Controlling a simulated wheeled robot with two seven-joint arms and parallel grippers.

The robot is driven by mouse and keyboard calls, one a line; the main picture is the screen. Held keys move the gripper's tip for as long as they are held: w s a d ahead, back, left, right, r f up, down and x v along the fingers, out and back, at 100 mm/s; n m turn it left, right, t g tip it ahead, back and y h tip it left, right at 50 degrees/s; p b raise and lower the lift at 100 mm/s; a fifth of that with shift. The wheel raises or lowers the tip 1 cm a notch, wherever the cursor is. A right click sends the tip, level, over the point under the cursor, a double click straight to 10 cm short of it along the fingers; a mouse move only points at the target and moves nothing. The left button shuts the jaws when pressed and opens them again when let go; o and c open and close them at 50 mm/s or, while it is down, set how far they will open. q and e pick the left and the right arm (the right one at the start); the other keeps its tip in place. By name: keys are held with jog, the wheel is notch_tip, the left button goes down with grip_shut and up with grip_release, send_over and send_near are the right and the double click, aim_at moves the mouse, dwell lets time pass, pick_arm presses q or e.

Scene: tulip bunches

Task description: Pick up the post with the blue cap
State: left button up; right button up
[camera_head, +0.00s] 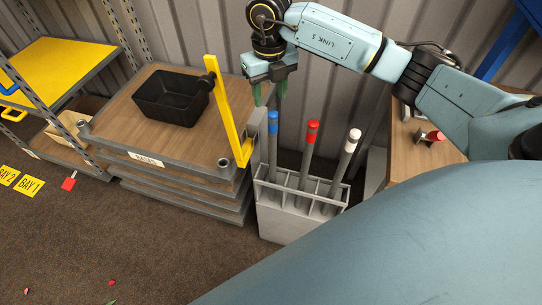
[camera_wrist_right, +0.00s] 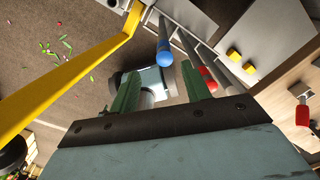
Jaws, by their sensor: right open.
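The post with the blue cap (camera_head: 272,142) stands in the leftmost part of a grey rack (camera_head: 285,226), beside a post with a red cap (camera_head: 309,150) and one with a white cap (camera_head: 347,155). My right gripper (camera_head: 269,97) is open and empty, above and close to the blue cap. In the right wrist view the blue cap (camera_wrist_right: 165,57) shows just beyond the gap between the green fingertips (camera_wrist_right: 163,88), apart from them. The red cap (camera_wrist_right: 207,80) is behind the right finger there. My left gripper is not in view.
A yellow upright bar (camera_head: 223,108) stands left of the gripper, close to it. A stacked wooden platform (camera_head: 118,118) carries a black bin (camera_head: 170,98). A wooden table (camera_head: 428,145) is at the right. Corrugated wall is behind; the floor at front left is mostly clear.

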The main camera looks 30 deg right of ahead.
aim_at(271, 113)
notch_tip(271, 113, down, 7)
jog(key=shift+r, duration=0.2)
jog(key=f, duration=0.3)
jog(key=f+b, duration=0.1)
jog(key=shift+s+d+f, duration=0.2)
jog(key=shift+s+d, duration=0.05)
jog(key=shift+d, duration=0.05)
jog(key=shift+f, duration=0.2)
jog(key=c, duration=0.9)
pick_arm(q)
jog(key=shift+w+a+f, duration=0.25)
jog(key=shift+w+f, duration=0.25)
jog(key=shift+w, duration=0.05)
pick_arm(e)
grip_shut()
jog(key=shift+w+r, duration=0.1)
